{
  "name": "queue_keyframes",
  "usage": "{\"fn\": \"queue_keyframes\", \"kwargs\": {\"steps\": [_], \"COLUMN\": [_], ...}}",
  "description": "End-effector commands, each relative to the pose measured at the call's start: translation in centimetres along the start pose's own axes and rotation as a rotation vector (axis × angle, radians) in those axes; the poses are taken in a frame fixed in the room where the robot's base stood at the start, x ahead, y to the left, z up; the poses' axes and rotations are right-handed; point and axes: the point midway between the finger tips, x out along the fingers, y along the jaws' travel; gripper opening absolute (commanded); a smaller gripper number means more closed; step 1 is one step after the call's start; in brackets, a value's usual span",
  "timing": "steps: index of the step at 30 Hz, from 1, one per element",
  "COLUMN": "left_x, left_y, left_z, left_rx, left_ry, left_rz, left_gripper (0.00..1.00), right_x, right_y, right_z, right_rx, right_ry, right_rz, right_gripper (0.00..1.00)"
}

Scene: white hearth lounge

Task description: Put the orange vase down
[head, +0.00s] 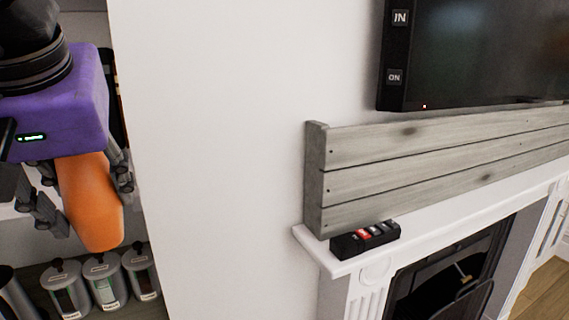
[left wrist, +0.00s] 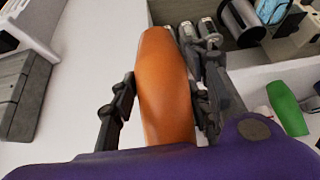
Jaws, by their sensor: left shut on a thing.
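The orange vase (head: 90,200) is held in my left gripper (head: 82,190) at the left of the head view. The fingers lie on both sides of it, and it hangs below the purple gripper body, slightly tilted. In the left wrist view the vase (left wrist: 164,85) fills the middle between the two dark fingers of the gripper (left wrist: 162,100). Its upper part is hidden by the gripper body in the head view. No surface is seen touching it. My right gripper does not show.
Several grey canisters (head: 105,285) stand on a shelf (head: 135,308) at the lower left. A white wall (head: 220,140) is right of the gripper. A white mantel (head: 345,262) carries a black switch box (head: 365,241) and a grey plank board (head: 400,165). A green object (left wrist: 286,108) shows in the left wrist view.

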Motion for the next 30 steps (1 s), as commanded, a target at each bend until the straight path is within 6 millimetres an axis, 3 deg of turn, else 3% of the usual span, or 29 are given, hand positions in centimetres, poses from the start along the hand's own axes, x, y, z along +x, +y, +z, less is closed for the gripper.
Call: {"fn": "queue_keyframes", "kwargs": {"steps": [1,6,12,18,30], "left_x": [2.5,10.6,16.9,20.2,24.2], "left_y": [0.7,3.7,6.3,7.9,9.5], "left_z": [1.4,5.4,8.2,9.8,11.7], "left_rx": [0.065,0.289,0.473,0.573,0.686], "left_ry": [-0.015,-0.029,-0.033,-0.033,-0.038], "left_rz": [0.033,0.170,0.284,0.351,0.419], "left_gripper": [0.11,0.11,0.11,0.11,0.11], "right_x": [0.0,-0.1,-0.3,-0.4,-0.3], "right_y": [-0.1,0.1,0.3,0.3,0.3], "right_z": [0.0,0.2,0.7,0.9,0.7], "right_rx": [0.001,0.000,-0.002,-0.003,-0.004], "right_ry": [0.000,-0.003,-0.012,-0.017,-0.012], "right_rz": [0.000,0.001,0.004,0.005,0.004], "right_gripper": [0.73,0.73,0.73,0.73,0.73]}}
